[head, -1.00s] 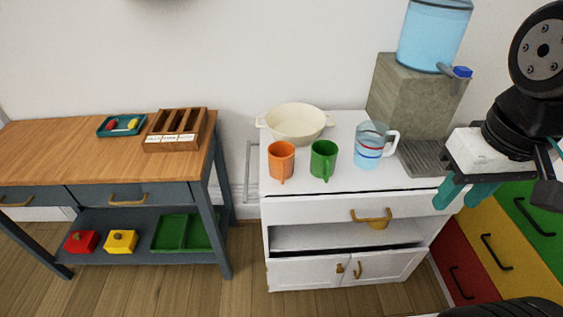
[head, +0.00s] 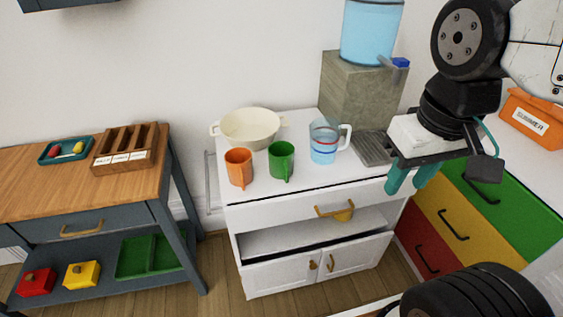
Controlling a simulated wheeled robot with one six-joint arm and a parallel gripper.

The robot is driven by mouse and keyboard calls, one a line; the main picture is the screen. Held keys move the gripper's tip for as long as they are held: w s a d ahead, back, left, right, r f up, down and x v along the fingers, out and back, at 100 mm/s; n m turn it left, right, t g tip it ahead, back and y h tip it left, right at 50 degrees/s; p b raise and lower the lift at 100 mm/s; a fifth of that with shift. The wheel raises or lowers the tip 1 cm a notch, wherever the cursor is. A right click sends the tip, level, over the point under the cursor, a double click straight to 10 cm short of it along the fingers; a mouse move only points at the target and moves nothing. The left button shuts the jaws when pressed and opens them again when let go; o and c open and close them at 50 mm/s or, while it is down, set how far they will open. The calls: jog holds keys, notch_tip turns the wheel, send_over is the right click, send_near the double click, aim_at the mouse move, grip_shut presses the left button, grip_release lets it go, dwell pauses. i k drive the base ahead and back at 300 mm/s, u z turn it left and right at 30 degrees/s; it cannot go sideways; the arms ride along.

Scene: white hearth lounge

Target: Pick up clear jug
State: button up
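The clear jug (head: 323,143) stands upright on the white cabinet top, with red and blue bands and a white handle on its right side. My gripper (head: 408,180) has teal fingers pointing down. It hangs to the right of the jug and nearer to me, in front of the cabinet's right end, apart from the jug. The two fingers show a gap with nothing seen between them.
A green mug (head: 281,161), an orange mug (head: 239,167) and a cream pot (head: 250,128) stand left of the jug. A water dispenser (head: 352,90) stands behind it, its grey drip tray (head: 372,148) to the right. A wooden table (head: 60,184) is at left.

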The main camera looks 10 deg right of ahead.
aim_at(331, 141)
jog(key=z, duration=0.25)
jog(key=k, duration=0.4)
jog(key=u, duration=1.15)
jog(key=i, duration=0.95)
jog(key=z, duration=0.45)
